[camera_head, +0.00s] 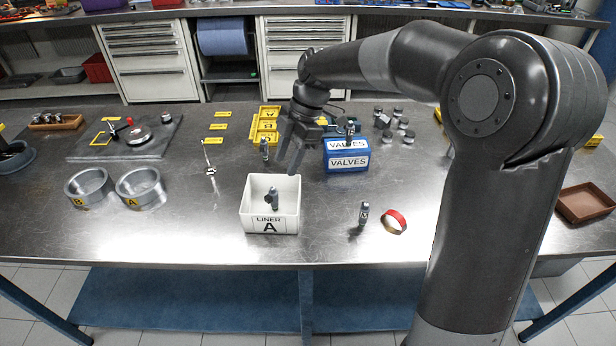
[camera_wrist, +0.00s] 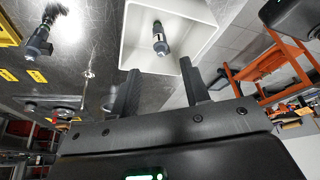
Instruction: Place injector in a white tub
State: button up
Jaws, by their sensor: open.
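The white tub (camera_head: 287,226), labelled LINER A, stands near the table's front edge. A grey and dark injector (camera_head: 271,198) is inside it; the wrist view shows this injector (camera_wrist: 159,38) within the tub's pale walls (camera_wrist: 205,20). A second injector (camera_head: 264,149) stands on the table behind the tub, beside the yellow trays; it also shows in the wrist view (camera_wrist: 40,40). A third injector (camera_head: 363,213) stands right of the tub. My gripper (camera_head: 290,168) is above and behind the tub, its fingers (camera_wrist: 158,80) apart with nothing between them.
A blue VALVES box (camera_head: 347,162) stands right of my gripper, with a small part on top. Two metal liners (camera_head: 140,188) are at the left. The table between the liners and tub is mostly clear.

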jog(key=s+d+r+m+t+h, duration=0.2)
jog(key=s+d+r+m+t, duration=0.1)
jog(key=s+d+m, duration=0.6)
jog(key=s+d+r+m+t+h, duration=0.1)
jog(key=s+d+r+m+t, duration=0.2)
jog(key=s+d+m, duration=0.6)
jog(key=s+m+t, duration=0.1)
jog(key=s+m, duration=0.4)
jog(key=m, duration=0.1)
jog(key=shift+s+d+t+h, duration=0.3)
jog(key=shift+d+t+h, duration=0.05)
jog(key=shift+t+h, duration=0.05)
